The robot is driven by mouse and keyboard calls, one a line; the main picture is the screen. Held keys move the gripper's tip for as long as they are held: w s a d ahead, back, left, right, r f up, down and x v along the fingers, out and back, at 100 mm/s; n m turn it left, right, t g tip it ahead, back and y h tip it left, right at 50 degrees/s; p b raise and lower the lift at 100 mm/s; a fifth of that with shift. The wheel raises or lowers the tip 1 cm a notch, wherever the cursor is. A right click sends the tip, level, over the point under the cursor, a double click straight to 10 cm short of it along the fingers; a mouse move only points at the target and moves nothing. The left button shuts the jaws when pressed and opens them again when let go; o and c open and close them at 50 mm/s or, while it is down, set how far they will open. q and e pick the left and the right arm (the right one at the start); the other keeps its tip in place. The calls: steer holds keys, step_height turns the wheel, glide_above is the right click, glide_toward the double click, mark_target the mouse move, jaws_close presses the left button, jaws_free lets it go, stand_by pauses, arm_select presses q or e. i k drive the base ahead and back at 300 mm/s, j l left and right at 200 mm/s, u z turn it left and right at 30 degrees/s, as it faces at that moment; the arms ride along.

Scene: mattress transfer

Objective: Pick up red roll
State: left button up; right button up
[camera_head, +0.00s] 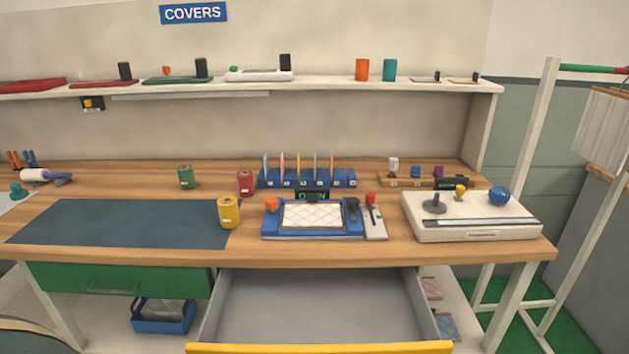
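The red roll (246,183) stands upright on the wooden table, left of the blue slotted rack (306,179). It is behind and a little right of the yellow roll (229,213). A green roll (186,177) stands further left. No roll is held. Neither of my grippers shows in the head view.
An open grey drawer (313,307) with a yellow front sticks out below the table. A blue tray device (312,230) and a white machine (470,230) stand at the front right. A dark mat (110,222) lies bare at left. A shelf (200,90) runs above.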

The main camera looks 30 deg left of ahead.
mark_target(245, 181)
steer(key=j+z, duration=0.35)
steer(key=k+j+z, duration=0.15)
steer(key=z, duration=0.15)
steer(key=k+j+z, duration=0.15)
steer(key=j+z, duration=0.2)
steer(key=k+j+z, duration=0.5)
steer(key=k+j, duration=0.15)
steer(key=j, duration=0.15)
